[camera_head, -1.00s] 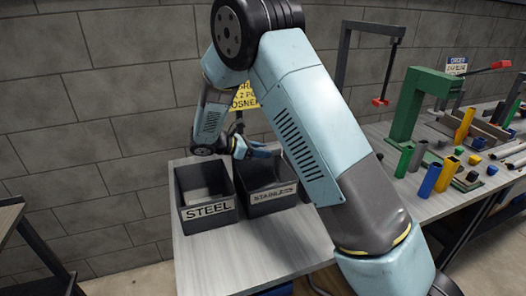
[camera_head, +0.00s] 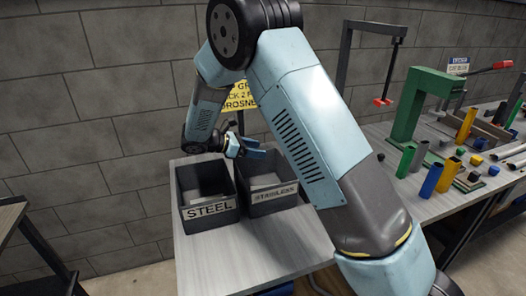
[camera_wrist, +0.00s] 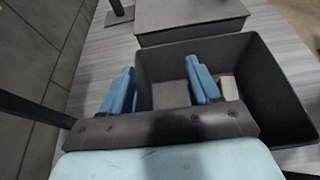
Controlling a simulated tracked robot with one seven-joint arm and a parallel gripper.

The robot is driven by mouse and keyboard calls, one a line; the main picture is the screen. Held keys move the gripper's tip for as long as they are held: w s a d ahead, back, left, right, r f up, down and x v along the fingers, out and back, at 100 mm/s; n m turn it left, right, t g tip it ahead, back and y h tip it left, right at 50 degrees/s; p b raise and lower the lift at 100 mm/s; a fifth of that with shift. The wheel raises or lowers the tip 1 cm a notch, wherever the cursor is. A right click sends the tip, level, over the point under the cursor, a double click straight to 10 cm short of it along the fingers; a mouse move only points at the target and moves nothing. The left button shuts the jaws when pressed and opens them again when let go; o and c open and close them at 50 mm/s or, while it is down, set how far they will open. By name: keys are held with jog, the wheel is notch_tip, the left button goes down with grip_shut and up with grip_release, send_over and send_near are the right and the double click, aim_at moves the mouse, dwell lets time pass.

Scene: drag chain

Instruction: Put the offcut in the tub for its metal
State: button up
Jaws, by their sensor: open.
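My gripper (camera_head: 252,148) is open, with its blue fingers above the rear of the tub labelled STAINLESS (camera_head: 284,207). The wrist view shows the two fingers (camera_wrist: 162,88) apart with nothing held between them, over a dark open tub. A flat grey piece (camera_wrist: 170,96) shows inside that tub between the fingers, and a small pale block (camera_wrist: 229,88) lies beside the right finger. I cannot tell which piece is the offcut. The tub labelled STEEL (camera_head: 211,222) stands to the left; a pale grey surface shows inside it.
A dark grey box-like thing (camera_wrist: 190,18) stands beside the tub in the wrist view. A yellow sign (camera_head: 238,103) stands behind the tubs. A green press (camera_head: 412,105) and several coloured tubes occupy the right bench. The table front (camera_head: 225,262) is clear.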

jog(key=v, duration=0.9)
jog(key=s+d+r+m+g+y, duration=0.1)
jog(key=s+d+r+m+y, duration=0.15)
jog(key=s+d+r, duration=0.35)
jog(key=s+d+r+m+g+y, duration=0.1)
jog(key=d+r+m+y, duration=0.2)
jog(key=d, duration=0.4)
jog(key=s+d+r+m+g+y, duration=0.1)
jog(key=s+d+r+m, duration=0.35)
jog(key=d, duration=0.25)
jog(key=s+d+r+m+t+y, duration=0.2)
jog(key=s+d+m+y, duration=0.1)
jog(key=s, duration=0.7)
jog(key=s+d+r+m+t+y, duration=0.2)
jog(key=s+d+m+y, duration=0.1)
jog(key=s+d+m, duration=0.3)
jog(key=s+m, duration=0.2)
jog(key=s, duration=0.2)
jog(key=shift+r+t, duration=0.25)
jog(key=shift+t, duration=0.15)
jog(key=shift+d+y, duration=0.1)
jog(key=shift+y, duration=0.15)
